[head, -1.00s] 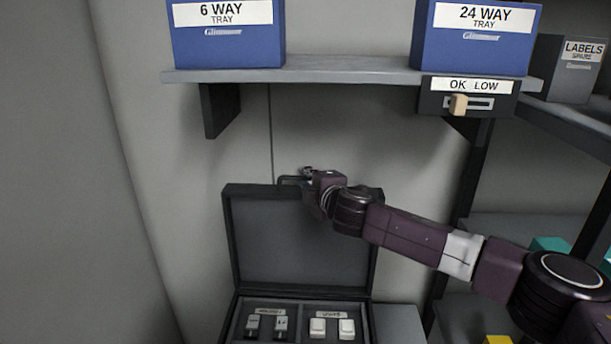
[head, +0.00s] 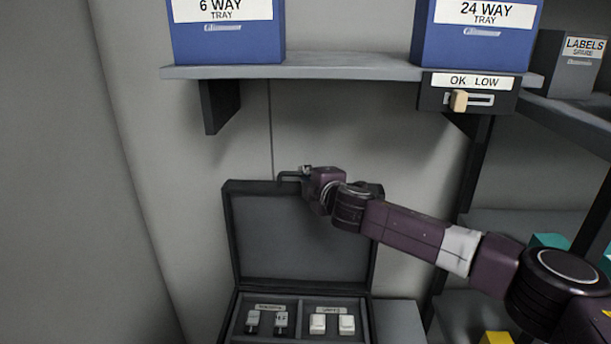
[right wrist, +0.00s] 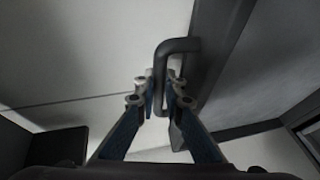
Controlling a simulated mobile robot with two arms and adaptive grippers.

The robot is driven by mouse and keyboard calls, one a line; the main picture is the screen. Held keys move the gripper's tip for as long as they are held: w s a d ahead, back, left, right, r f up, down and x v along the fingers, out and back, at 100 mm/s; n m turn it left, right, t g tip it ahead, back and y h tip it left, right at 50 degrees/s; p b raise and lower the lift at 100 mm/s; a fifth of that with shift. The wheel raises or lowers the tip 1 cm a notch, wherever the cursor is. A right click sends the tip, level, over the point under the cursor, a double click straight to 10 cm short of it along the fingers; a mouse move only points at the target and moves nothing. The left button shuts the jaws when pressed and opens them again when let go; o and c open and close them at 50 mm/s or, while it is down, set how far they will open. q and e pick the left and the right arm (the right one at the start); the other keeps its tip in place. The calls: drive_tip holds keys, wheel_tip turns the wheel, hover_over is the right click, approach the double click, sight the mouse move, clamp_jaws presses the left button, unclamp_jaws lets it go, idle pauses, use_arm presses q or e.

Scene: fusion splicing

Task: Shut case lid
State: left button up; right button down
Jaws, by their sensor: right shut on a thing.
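The dark case stands open in the head view, its lid (head: 290,240) raised nearly upright against the wall. The lid's handle (head: 290,177) is a dark bent bar at its top edge; it also shows in the right wrist view (right wrist: 162,75). My right gripper (right wrist: 161,92) is shut on this handle, its fingers on either side of the bar. In the head view my right gripper (head: 305,174) is at the lid's top edge and hides part of it. My left gripper is not in view.
The case base (head: 297,305) holds two small grey parts (head: 267,322) on the left and two white blocks (head: 332,324) on the right. Above the lid a shelf (head: 320,68) carries blue boxes (head: 225,30). A small OK/LOW slider box (head: 467,93) hangs under the shelf.

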drive_tip(key=shift+s+f+b, duration=0.25)
drive_tip(key=shift+s+b, duration=0.1)
drive_tip(key=shift+b, duration=0.1)
drive_tip(key=s+f+n+t+y+b, duration=0.1)
drive_tip(key=s+f+t+b, duration=0.1)
drive_tip(key=s+b, duration=0.9)
drive_tip(key=s+f+n+t+y+b, duration=0.2)
drive_tip(key=s+t+b, duration=0.1)
drive_tip(key=s+b, duration=0.7)
drive_tip(key=shift+s+t+b, duration=0.3)
drive_tip(key=shift+s+b, duration=0.1)
drive_tip(key=shift+b, duration=0.45)
